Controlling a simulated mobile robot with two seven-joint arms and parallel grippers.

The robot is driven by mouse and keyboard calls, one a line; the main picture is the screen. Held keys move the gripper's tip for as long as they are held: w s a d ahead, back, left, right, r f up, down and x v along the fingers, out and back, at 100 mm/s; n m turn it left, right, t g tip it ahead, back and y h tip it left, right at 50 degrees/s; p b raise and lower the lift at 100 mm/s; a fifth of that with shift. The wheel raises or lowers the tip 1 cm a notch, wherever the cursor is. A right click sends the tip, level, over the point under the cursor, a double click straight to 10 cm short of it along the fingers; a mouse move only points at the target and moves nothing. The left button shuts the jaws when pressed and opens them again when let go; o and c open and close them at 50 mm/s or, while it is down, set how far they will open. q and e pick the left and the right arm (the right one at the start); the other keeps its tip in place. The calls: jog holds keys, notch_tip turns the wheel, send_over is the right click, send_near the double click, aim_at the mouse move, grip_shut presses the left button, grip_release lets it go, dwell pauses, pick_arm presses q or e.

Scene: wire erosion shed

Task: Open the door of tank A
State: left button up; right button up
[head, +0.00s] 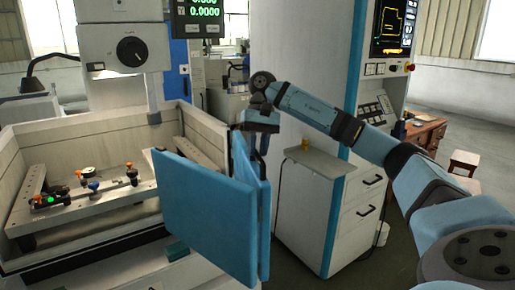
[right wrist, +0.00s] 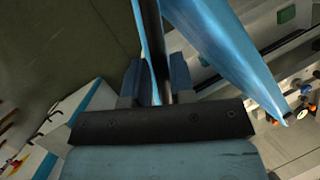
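The tank (head: 75,130) is at the left of the head view, with pale walls and its front open; I see no label reading A. Its blue door (head: 200,205) stands swung out at the tank's right side. My right gripper (head: 257,143) is at the door's right edge, pointing down. The blue door also shows there (right wrist: 225,55). The contact is partly hidden in the head view. My left gripper is not in view.
Inside the tank is a work table (head: 110,202) with small clamps and knobs. A white drawer cabinet (head: 315,205) stands just right of the door. A tall console with a screen (head: 395,25) is behind my right arm. A wooden desk and stool (head: 465,160) are farther right.

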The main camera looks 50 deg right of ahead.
jog(key=shift+o, duration=1.3)
jog(key=p+v, duration=0.8)
jog(key=v, duration=0.5)
jog(key=shift+r, duration=0.35)
jog(key=shift+w+d, duration=0.1)
jog(key=shift+w, duration=0.05)
